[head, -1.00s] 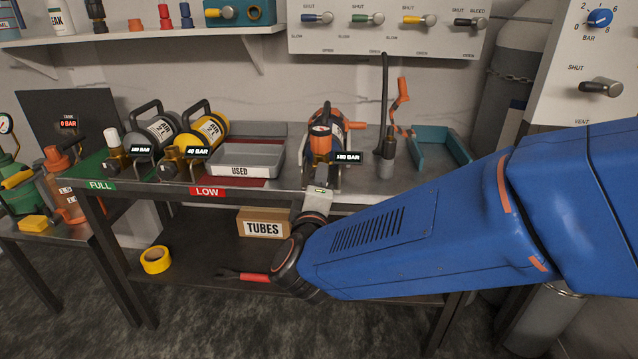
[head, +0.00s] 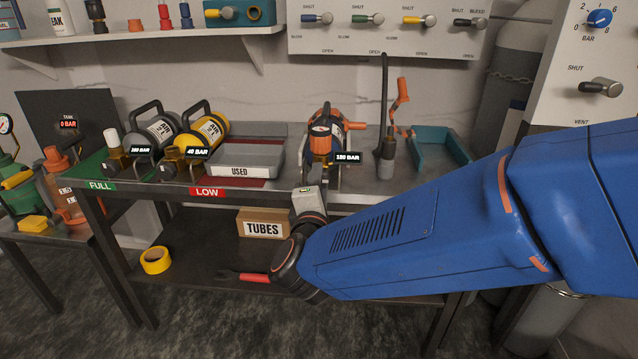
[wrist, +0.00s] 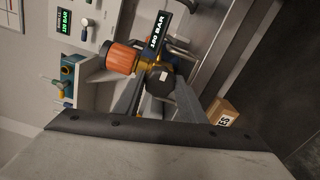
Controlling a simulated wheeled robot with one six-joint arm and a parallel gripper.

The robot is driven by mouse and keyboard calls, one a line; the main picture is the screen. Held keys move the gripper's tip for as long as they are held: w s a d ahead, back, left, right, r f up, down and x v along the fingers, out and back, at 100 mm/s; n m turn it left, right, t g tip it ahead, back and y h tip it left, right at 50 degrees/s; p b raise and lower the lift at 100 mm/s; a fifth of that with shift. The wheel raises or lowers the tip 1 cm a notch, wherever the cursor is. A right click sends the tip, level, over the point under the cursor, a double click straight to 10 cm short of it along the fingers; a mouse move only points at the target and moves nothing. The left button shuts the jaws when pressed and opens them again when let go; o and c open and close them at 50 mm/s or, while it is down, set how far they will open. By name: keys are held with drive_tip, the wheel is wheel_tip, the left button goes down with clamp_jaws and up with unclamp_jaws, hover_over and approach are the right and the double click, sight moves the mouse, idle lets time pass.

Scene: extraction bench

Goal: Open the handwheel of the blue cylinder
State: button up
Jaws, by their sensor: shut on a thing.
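The handwheel (wrist: 160,77), a dark knob with a pale mark, shows in the wrist view at the end of a brass valve. An orange fitting (wrist: 122,58) sticks out beside it. A little of the blue cylinder (wrist: 179,49) shows behind the valve; the rest is hidden. In the head view, orange parts (head: 322,132) stand at the cylinder's place, with a 180 BAR tag. My gripper (head: 312,190) reaches in from the front at the bench edge. Its fingers (wrist: 159,92) lie on both sides of the handwheel, shut on it.
Grey (head: 152,132) and yellow (head: 207,131) cylinders lie on the left. A grey USED tray (head: 244,171) stands between them and the valve. A black-hosed tool (head: 385,155) and a teal tray (head: 458,153) are on the right. A TUBES box (head: 262,226) sits on the lower shelf.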

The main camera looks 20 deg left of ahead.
drive_tip(key=shift+f, duration=0.15)
drive_tip(key=o, duration=1)
drive_tip(key=shift+o, duration=0.2)
drive_tip(key=shift+s, duration=0.15)
drive_tip(key=v, duration=1.7)
drive_tip(key=shift+d, duration=0.15)
